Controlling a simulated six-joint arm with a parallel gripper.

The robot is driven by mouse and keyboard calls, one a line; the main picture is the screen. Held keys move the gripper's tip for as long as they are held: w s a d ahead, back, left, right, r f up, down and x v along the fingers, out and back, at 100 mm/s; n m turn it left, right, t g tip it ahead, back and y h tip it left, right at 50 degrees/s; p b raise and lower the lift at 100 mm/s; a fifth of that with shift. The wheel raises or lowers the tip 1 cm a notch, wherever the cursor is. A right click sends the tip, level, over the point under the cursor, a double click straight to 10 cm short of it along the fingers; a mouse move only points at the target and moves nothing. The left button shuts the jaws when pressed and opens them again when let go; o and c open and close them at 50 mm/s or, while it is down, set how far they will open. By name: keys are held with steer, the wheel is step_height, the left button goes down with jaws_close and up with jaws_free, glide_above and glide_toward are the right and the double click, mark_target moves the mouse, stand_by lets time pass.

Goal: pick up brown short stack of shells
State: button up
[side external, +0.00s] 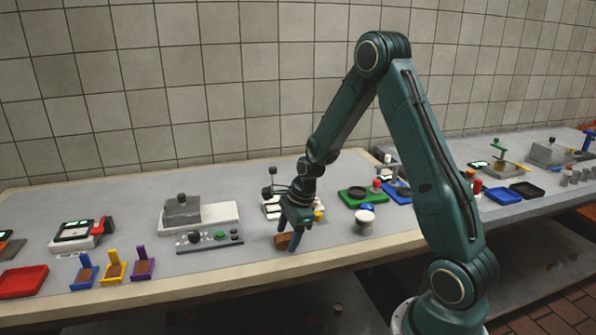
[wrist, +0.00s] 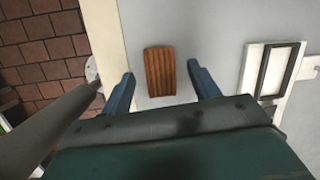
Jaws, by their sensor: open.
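A brown short stack of shells (wrist: 160,72) lies on the grey counter in the wrist view, with ridges running along its length. My gripper (wrist: 161,80) is open, with one blue finger on each side of the stack and a gap between each finger and it. In the side view my gripper (side external: 289,243) points down close to the counter near its front edge. The brown stack (side external: 282,240) shows there partly behind the fingers. I cannot tell the exact height of the fingertips above the counter.
A white device with a dark frame (wrist: 270,72) lies right of the stack in the wrist view. In the side view a grey-white machine (side external: 210,217) stands to the left and a white cup (side external: 364,222) to the right. The counter's front edge (side external: 200,290) is close by.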

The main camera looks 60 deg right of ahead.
mark_target(288, 236)
steer(key=shift+c, duration=0.4)
steer(key=c, duration=1.1)
steer(key=shift+o, duration=0.2)
steer(key=shift+r, duration=0.15)
step_height(288, 236, up, 20)
steer(key=shift+f, duration=0.2)
stand_by(0.3)
